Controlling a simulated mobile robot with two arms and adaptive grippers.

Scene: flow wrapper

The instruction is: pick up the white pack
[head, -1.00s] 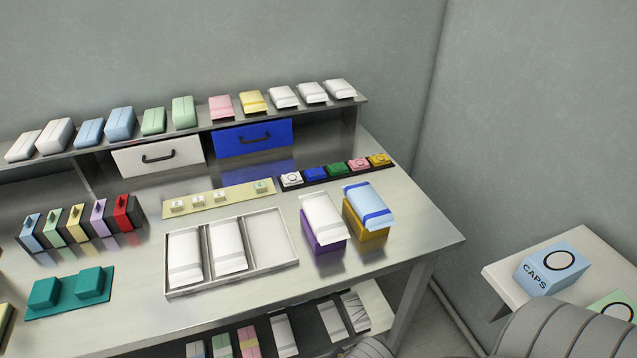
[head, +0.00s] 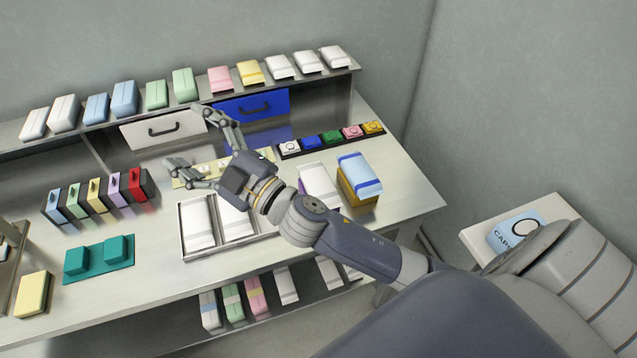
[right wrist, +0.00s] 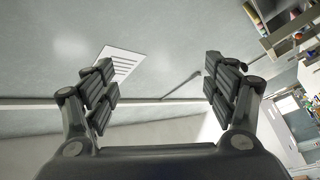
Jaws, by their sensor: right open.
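Several white packs are in view. Two lie in the divided tray (head: 184,251): a left one (head: 198,222) and a middle one (head: 231,222), partly hidden by my arm. More white packs, such as the rightmost (head: 334,56), lie on the raised shelf. My right gripper (head: 184,136) is open and empty above the table, fingers pointing left, between the white drawer and the tray. In the right wrist view its open fingers (right wrist: 160,88) have only background between them. My left gripper is out of view.
A blue-and-white pack (head: 360,172) rests on a yellow box right of my forearm. A row of coloured buttons (head: 332,137) stands behind. Coloured holders (head: 96,196) and a teal stand (head: 98,262) are at left. A blue CAPS box (head: 515,229) sits on a side table.

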